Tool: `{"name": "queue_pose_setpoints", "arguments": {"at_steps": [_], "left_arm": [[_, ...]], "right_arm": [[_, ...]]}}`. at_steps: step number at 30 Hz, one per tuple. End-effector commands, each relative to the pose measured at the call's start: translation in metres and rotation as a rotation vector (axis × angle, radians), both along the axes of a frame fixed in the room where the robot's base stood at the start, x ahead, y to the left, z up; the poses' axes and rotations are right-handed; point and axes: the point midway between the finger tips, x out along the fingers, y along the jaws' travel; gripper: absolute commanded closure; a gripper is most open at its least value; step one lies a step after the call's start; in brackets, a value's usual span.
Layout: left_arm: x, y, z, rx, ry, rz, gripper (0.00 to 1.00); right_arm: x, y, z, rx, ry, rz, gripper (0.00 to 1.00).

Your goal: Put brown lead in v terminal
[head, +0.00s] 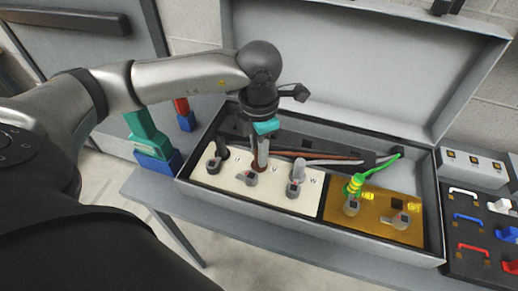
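My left gripper (262,156) points down over the white terminal plate (225,178), with its fingers close together around the brown lead (259,168). The brown lead's end is just behind the middle terminal (246,177), which I take as the v terminal; the small letters are hard to read. Whether the lead touches this terminal is hidden. The brown cable runs right inside the grey box. A black lead (221,150) stands at the left terminal (214,164), and a grey lead (298,170) at the right one (293,189). My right gripper is not in view.
The open grey box (330,232) sits on a bench, its lid (350,65) raised behind. A green-yellow lead (355,186) stands on the brass-coloured plate (372,212). A dark tray (464,262) with coloured handles and a grey block (470,162) are at right. Blue and teal pieces (155,160) are at left.

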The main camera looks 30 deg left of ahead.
Motion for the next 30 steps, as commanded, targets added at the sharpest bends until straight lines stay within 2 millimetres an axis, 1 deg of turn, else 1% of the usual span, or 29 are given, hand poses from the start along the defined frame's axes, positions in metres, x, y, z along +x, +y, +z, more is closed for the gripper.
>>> {"name": "queue_pose_setpoints", "arguments": {"at_steps": [1, 9, 16, 19, 23, 26, 30], "left_arm": [[0.000, 0.000, 0.000, 0.000, 0.000, 0.000, 0.67], [0.000, 0.000, 0.000, 0.000, 0.000, 0.000, 0.38], [0.000, 0.000, 0.000, 0.000, 0.000, 0.000, 0.38], [0.000, 0.000, 0.005, 0.000, -0.001, 0.000, 0.38], [0.001, 0.000, 0.023, -0.001, -0.005, -0.001, 0.38], [0.002, 0.000, 0.046, -0.001, -0.007, 0.000, 0.38], [0.001, 0.000, 0.081, -0.001, -0.008, -0.001, 0.38]], "right_arm": [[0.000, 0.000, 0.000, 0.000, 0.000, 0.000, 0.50], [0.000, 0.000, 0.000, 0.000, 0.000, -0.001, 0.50], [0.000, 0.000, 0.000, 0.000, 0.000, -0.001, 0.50], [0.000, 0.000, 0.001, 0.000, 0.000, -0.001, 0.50], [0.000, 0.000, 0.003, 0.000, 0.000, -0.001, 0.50], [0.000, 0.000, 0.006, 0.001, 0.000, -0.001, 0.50], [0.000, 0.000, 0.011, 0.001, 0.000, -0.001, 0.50]]}}
